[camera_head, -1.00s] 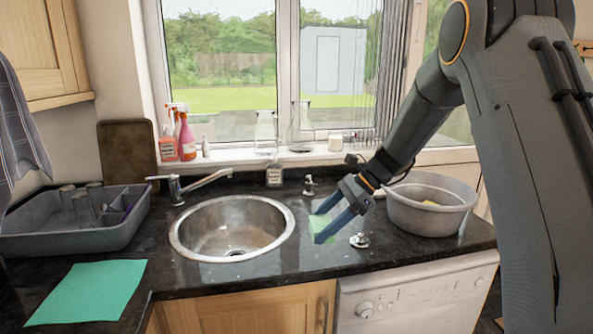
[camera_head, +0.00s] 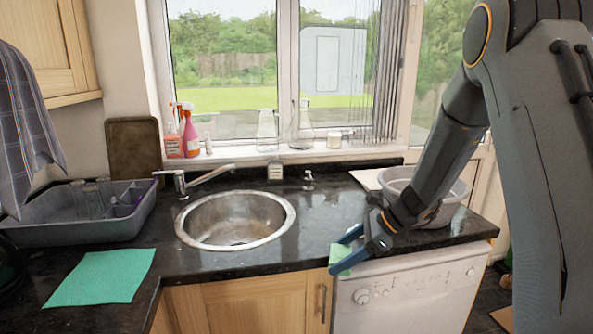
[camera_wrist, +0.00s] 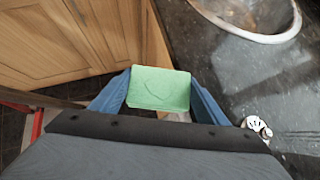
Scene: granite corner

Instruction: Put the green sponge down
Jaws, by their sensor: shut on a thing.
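The green sponge (camera_head: 341,257) is a small light-green block held between the blue fingers of my gripper (camera_head: 345,253). In the head view it shows at the front edge of the dark counter, in front of the white appliance's top. In the wrist view the sponge (camera_wrist: 160,88) spans the gap between both fingertips, with a faint curved mark on its face. My gripper is shut on it. In the wrist view, cabinet doors and floor show behind the sponge on the left and the counter on the right.
The round metal sink (camera_head: 236,220) is left of my gripper. A grey basin (camera_head: 450,203) stands behind my arm. A grey dish rack (camera_head: 75,232) and a flat green cloth (camera_head: 100,277) lie at left. The dark counter (camera_head: 322,222) right of the sink is mostly clear.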

